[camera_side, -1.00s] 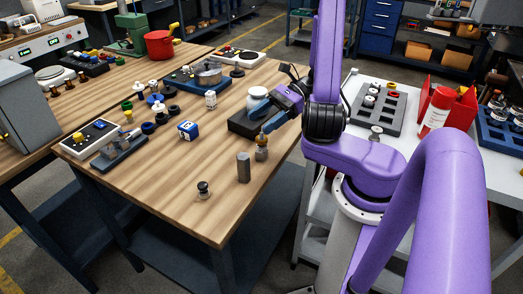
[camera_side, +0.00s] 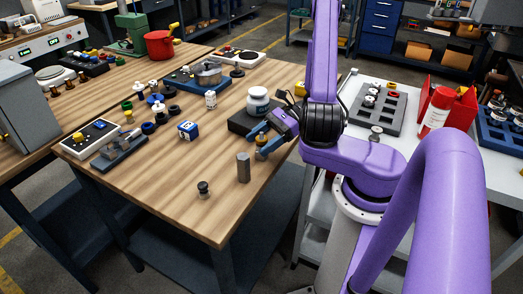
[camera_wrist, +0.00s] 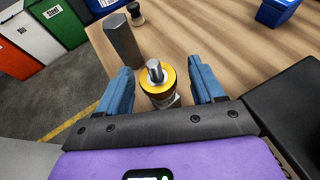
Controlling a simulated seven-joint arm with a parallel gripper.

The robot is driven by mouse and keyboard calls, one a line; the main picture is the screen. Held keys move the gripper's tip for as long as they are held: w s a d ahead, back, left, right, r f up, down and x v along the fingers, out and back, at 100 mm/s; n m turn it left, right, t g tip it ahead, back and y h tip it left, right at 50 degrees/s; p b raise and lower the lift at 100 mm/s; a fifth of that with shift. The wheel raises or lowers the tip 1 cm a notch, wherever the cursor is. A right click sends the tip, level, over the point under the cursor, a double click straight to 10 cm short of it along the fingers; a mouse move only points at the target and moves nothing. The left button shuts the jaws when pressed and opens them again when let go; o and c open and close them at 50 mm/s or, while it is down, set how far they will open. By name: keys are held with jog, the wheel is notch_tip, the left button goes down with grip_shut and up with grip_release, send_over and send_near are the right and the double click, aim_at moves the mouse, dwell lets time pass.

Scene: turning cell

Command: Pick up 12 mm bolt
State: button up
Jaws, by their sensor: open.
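My gripper (camera_wrist: 160,70) is open, with its blue fingers on either side of an upright part (camera_wrist: 157,84). The part has a bare grey metal shank on top, a yellow collar and a grey body with a dark band. Gaps show between it and both fingers. I cannot tell for sure that this is the 12 mm bolt. In the side view my gripper (camera_side: 263,143) is low over the wooden bench (camera_side: 220,215), and its fingers largely hide the part. A grey prismatic post (camera_side: 243,168) stands close by, also seen in the wrist view (camera_wrist: 121,40).
A small black-topped piece (camera_side: 204,189) stands nearer the bench's front edge. A black block (camera_side: 243,125) and a white jar (camera_side: 258,101) are just behind my gripper. A blue box (camera_side: 187,130) is to the left. The bench front is mostly clear.

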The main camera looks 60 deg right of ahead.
jog(key=shift+x, duration=0.95)
